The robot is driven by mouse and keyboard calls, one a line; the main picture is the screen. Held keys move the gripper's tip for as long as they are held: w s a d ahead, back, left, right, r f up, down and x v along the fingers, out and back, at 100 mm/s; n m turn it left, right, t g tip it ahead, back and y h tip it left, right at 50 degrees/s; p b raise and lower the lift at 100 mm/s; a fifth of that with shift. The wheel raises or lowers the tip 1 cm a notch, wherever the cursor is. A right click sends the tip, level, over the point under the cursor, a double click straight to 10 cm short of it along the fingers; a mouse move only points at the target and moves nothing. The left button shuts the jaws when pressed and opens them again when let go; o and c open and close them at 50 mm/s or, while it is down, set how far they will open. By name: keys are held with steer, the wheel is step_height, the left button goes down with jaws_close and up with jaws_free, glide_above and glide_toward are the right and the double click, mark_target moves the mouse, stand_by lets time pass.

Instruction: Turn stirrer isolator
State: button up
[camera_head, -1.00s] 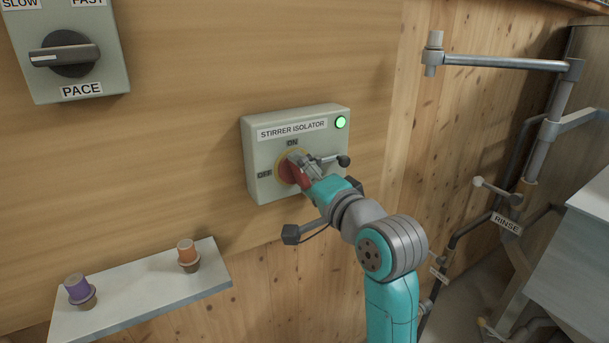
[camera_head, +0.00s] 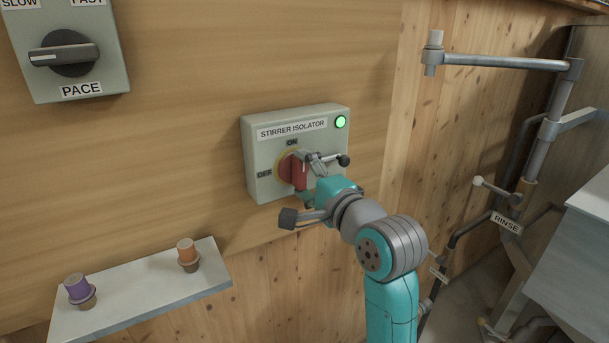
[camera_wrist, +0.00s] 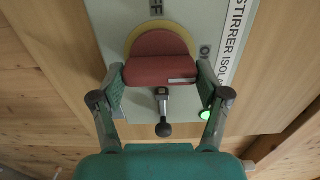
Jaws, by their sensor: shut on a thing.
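The stirrer isolator (camera_head: 262,180) is a pale grey box on the wooden wall, with ON marked above its knob and OFF to the left. Its red knob (camera_head: 289,170) sits on a yellow disc; in the wrist view the red knob (camera_wrist: 148,72) lies between the fingers, its white mark at the ON side. My gripper (camera_head: 301,176) is shut on the knob's handle; in the wrist view my gripper (camera_wrist: 161,75) has one finger at each end. A green lamp (camera_head: 340,122) is lit. A small black-balled lever (camera_head: 344,160) sticks out beside the knob.
A PACE dial box (camera_head: 92,85) is at upper left. A shelf (camera_head: 140,292) below holds a purple-topped plug (camera_head: 77,286) and an orange-topped plug (camera_head: 186,248). Pipework with a RINSE label (camera_head: 507,223) stands at right. The wall around the isolator is clear.

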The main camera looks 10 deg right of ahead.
steer(key=o, duration=1.2)
steer(key=shift+c, duration=0.2)
steer(key=v, duration=0.7)
steer(key=shift+s, duration=0.2)
steer(key=shift+d, duration=0.1)
